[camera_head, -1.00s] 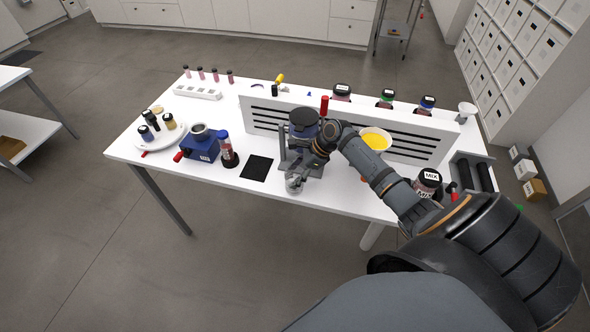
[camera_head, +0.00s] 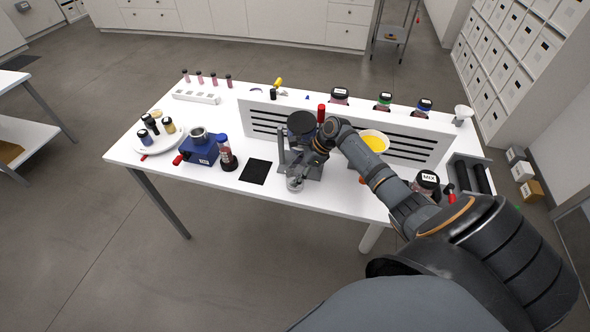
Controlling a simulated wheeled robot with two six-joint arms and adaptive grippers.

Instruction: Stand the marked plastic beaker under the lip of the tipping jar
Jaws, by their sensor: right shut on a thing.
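The tipping jar (camera_head: 301,124) is a dark jar held in a grey stand (camera_head: 282,150) with a red handle (camera_head: 321,112), in front of the white slotted panel. A small clear beaker (camera_head: 295,184) is at the stand's front, near the table's front edge and below the jar in the picture. My right gripper (camera_head: 299,174) is shut on the beaker; its fingers are small and partly merge with the dark stand. I cannot tell whether the beaker's base touches the table, and its marks are too small to read. My left gripper is out of view.
A yellow-filled bowl (camera_head: 374,142) and a MIX jar (camera_head: 427,182) are near my right arm. The slotted panel (camera_head: 425,138) stands behind.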

